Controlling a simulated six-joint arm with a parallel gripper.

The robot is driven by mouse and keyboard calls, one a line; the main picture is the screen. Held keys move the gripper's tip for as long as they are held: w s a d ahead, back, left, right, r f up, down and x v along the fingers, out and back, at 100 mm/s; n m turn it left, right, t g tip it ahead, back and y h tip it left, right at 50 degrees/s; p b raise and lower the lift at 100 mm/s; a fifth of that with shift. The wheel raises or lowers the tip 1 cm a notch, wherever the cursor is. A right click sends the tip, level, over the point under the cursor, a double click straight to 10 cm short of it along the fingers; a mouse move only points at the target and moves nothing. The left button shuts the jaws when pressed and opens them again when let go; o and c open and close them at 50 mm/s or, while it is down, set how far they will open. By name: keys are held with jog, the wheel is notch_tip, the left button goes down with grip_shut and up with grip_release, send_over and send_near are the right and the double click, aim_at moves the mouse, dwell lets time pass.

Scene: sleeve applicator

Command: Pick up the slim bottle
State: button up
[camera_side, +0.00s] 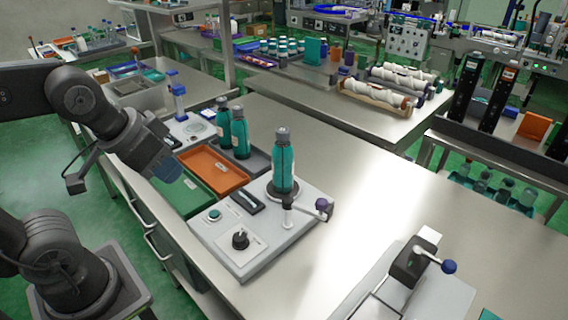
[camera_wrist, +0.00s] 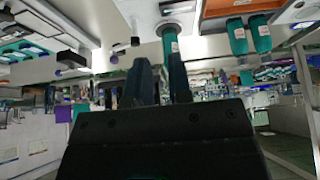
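A slim teal bottle (camera_side: 282,168) with a grey cap stands upright on the round plate of the grey applicator (camera_side: 225,245). Two similar teal bottles, one (camera_side: 240,136) and another (camera_side: 223,124), stand at the dark grey tray (camera_side: 258,160) behind. My gripper (camera_side: 168,172) hangs left of the applicator bottle, above the green tray, well apart from it. The wrist view is upside down; there the gripper's fingers (camera_wrist: 160,68) are spread with nothing held. The applicator bottle (camera_wrist: 171,44) shows just beyond them, partly hidden by the right finger.
A green tray (camera_side: 180,196) and an orange tray (camera_side: 210,170) lie between my arm and the bottles. The applicator has a purple-knobbed lever (camera_side: 322,205). Another device with a blue-knobbed lever (camera_side: 448,267) stands front right. The steel table right of the bottle is clear.

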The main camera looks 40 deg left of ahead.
jog(key=o, duration=0.8)
notch_tip(320, 180, up, 7)
jog(key=n+g+y, duration=0.2)
jog(key=n+y, duration=0.1)
jog(key=n, duration=0.6)
send_over(283, 130)
jog(key=s+d, duration=0.3)
jog(key=x, duration=0.8)
jog(key=shift+s+d, duration=0.1)
jog(key=shift+s+x, duration=0.2)
jog(key=shift+x, duration=1.25)
jog(key=shift+s+x, duration=0.2)
jog(key=shift+x, duration=1.3)
